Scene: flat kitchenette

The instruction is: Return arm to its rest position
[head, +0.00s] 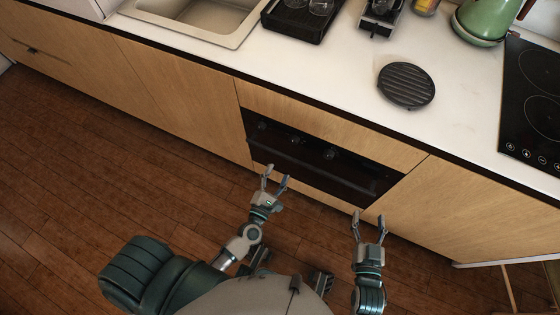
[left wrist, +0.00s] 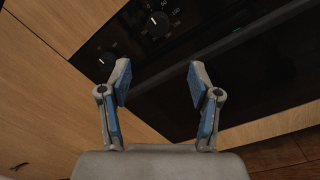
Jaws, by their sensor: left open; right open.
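My left gripper (head: 275,178) is open and empty in the head view, below the counter edge and in front of the dark oven. It also shows in the left wrist view (left wrist: 158,85), with its two blue-padded fingers apart and the oven front behind them. My right gripper (head: 369,228) is open and empty in the head view, right of the left one and below the counter edge, in front of the wooden cabinet front. Neither gripper holds anything.
The dark oven (head: 310,155) with knobs is set in wooden cabinets (head: 170,85). On the white counter (head: 330,65) are a round black trivet (head: 406,85), a green kettle (head: 484,20), a black tray (head: 305,20), a sink (head: 205,15) and a cooktop (head: 535,95). The wooden floor (head: 80,160) at left is clear.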

